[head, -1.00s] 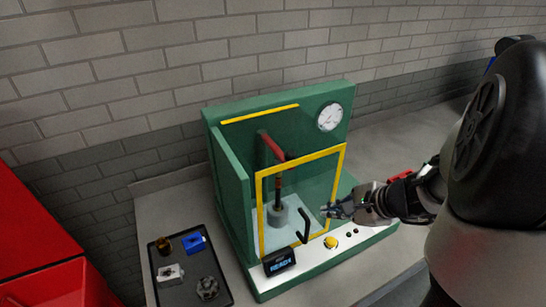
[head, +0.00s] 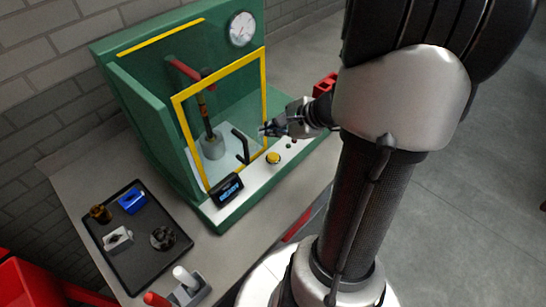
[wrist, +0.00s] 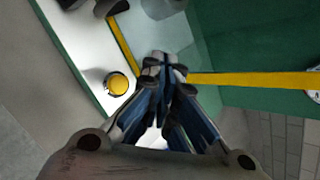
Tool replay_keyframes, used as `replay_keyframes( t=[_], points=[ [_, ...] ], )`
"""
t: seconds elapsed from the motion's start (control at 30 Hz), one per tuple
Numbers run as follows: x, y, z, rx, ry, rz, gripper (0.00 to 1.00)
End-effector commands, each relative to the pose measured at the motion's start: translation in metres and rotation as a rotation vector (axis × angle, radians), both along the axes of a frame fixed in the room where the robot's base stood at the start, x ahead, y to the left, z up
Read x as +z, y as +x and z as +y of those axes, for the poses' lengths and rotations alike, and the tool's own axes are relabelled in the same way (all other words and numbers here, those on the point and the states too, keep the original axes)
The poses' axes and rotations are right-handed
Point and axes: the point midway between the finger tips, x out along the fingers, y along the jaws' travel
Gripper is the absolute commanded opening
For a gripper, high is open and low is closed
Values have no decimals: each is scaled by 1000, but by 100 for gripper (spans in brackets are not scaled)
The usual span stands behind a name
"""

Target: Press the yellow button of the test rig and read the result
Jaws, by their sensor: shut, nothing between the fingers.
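The green test rig (head: 135,62) stands on the bench, with a clear door in a yellow frame (head: 178,118) across its front. The yellow button (head: 273,158) sits on the rig's pale front ledge; it also shows in the wrist view (wrist: 118,83). A small display (head: 226,189) on the ledge shows blue text that appears to read READY. My gripper (head: 264,130) is shut and empty, above and behind the button, close to the door frame and black handle (head: 241,146). In the wrist view my fingertips (wrist: 163,64) are right of the button, apart from it.
A black tray (head: 140,262) with several small parts lies left of the rig. A holder (head: 190,287) with red and white grips is at the bench front. A red object (head: 325,84) lies behind my gripper. A round gauge (head: 242,29) is on the rig.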

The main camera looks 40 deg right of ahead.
Motion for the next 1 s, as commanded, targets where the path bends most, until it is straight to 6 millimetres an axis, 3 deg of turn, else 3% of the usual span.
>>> replay_keyframes(
  t=[0.43,1.0],
  points=[
    [-66,0,0,-1,-1,1,0],
    [-71,0,0,0,0,0,0]
  ],
)
